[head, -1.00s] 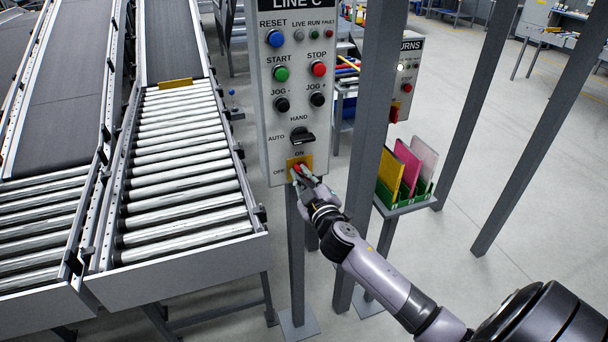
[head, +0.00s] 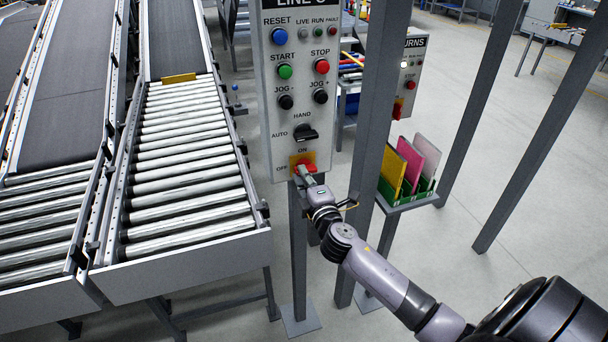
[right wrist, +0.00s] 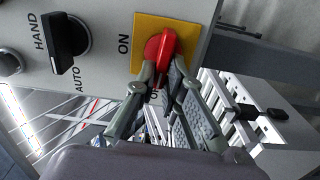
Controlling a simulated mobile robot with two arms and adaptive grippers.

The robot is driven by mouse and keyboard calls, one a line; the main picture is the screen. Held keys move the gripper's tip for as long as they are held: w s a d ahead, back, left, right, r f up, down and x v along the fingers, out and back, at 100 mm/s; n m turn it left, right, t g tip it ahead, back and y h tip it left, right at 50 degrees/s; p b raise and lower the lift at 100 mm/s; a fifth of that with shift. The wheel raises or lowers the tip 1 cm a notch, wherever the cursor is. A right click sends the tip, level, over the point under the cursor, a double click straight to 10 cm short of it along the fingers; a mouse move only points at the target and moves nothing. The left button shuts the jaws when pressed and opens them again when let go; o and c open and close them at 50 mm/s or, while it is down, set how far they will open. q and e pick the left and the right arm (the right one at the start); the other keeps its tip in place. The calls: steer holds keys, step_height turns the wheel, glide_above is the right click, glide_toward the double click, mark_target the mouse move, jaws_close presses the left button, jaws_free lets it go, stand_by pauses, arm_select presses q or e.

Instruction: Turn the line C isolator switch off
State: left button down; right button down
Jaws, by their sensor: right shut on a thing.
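The line C isolator switch (head: 306,163) is a red rotary handle on a yellow plate at the bottom of the grey line C panel (head: 260,130). ON is printed above the plate and OFF at its lower left. My right gripper (head: 303,174) is shut on the red handle. In the right wrist view the red handle (right wrist: 162,44) sits between the two fingers of the gripper (right wrist: 163,70). Its grip runs down towards the partly hidden OFF lettering. The fingers hide part of the handle. My left gripper is not in view.
A black HAND/AUTO selector (head: 306,132) is just above the isolator, with buttons higher up. A grey post (head: 372,130) stands right of the panel. A roller conveyor (head: 190,170) is on the left. A green rack (head: 410,193) with coloured folders stands at the right.

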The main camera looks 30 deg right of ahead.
steer(key=shift+f+n, duration=0.1)
steer(key=shift+n, duration=0.4)
steer(key=c, duration=1.7)
jaws_free()
steer(key=v, duration=1.2)
steer(key=shift+s, duration=0.1)
